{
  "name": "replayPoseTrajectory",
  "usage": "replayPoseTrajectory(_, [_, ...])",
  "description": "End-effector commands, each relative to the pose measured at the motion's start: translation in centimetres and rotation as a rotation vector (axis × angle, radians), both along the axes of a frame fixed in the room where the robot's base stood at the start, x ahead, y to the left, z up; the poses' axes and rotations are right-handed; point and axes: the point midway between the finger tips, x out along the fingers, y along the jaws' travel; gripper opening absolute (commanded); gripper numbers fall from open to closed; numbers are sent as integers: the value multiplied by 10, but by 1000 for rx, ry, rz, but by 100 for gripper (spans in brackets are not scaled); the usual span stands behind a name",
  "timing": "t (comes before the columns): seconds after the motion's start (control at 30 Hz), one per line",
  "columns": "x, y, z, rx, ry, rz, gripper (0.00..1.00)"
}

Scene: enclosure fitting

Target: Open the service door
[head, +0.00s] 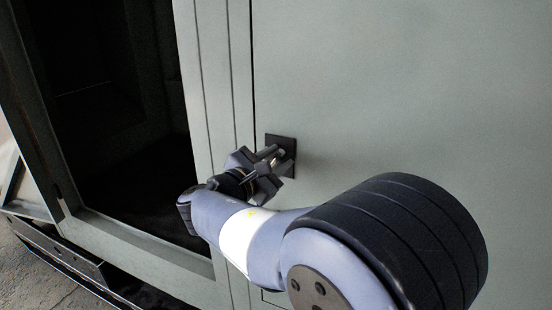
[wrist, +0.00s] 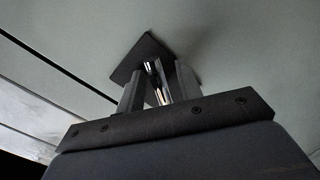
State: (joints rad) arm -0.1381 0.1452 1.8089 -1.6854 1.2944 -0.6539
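The service door (head: 420,90) is a large flat grey-green panel in the head view, and its left edge lies flush along a dark seam. A dark square plate (head: 288,143) with a small shiny handle sits near that edge. My gripper (head: 275,158) is at the plate. In the wrist view, my gripper's two fingers (wrist: 157,88) stand apart on either side of the shiny handle (wrist: 153,80), in front of the dark plate (wrist: 138,58). Gaps seem to show between fingers and handle. The handle's lower part is hidden by the gripper.
A dark open bay (head: 110,120) lies left of the door, behind a grey-green post (head: 215,80). A low dark rail (head: 60,255) runs along the base at the lower left, above a grey floor (head: 30,285). The panel right of the plate is bare.

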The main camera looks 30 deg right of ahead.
Motion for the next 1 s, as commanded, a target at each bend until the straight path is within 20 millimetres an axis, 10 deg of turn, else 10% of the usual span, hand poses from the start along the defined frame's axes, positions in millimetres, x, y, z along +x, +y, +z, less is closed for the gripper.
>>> replayPoseTrajectory(0.6, [0, 0, 0, 0, 0, 0, 0])
replayPoseTrajectory(1.0, [0, 0, 0, 1, -1, -1, 0])
